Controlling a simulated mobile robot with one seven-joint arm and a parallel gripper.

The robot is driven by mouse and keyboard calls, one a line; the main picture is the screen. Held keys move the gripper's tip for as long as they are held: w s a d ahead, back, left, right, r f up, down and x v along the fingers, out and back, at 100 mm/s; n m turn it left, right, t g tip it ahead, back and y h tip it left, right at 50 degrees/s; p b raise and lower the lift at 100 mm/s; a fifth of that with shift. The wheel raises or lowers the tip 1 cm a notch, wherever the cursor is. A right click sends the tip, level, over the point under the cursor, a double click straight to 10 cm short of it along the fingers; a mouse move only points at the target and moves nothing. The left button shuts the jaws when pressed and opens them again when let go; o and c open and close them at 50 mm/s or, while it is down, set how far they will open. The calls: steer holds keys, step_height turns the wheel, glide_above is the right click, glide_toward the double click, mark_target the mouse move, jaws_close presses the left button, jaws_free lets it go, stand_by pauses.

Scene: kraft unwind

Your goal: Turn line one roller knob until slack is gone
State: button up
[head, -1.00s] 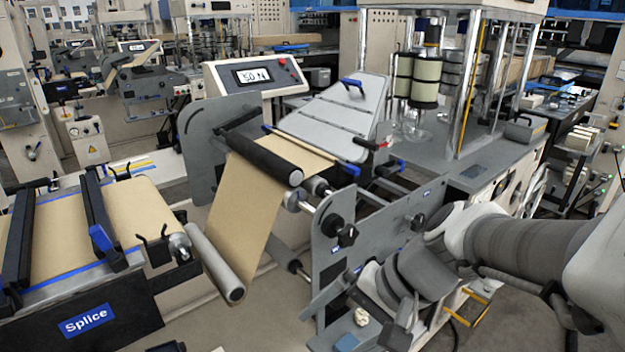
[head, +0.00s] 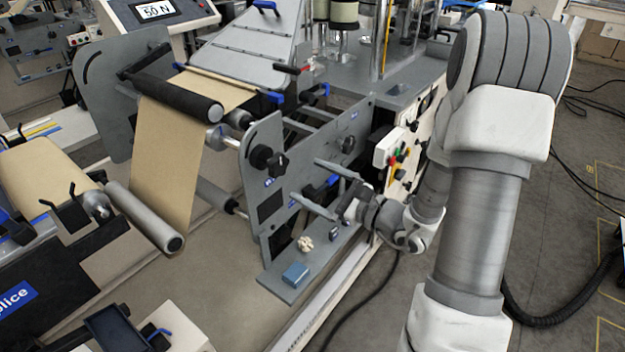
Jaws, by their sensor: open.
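A black knob (head: 276,165) sticks out from the grey side plate (head: 262,205), beside a round black part. A second black knob (head: 349,145) is on the plate further right. I cannot tell which is the line one roller knob. Kraft paper (head: 165,160) comes off the black roller (head: 172,95) and hangs down to the grey roller (head: 143,215). How slack it is cannot be told. My gripper (head: 304,178) is open and empty, its two fingers spread and pointing left. In the picture its tips lie just right of the first knob, apparently apart from it.
A small shelf (head: 318,268) below my gripper holds a blue box (head: 295,274) and a pale lumpy item (head: 305,244). A display (head: 157,11) reads 50 N. A control box with coloured buttons (head: 396,150) stands right of my gripper.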

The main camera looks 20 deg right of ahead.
mark_target(281, 167)
steer(key=shift+x, duration=5)
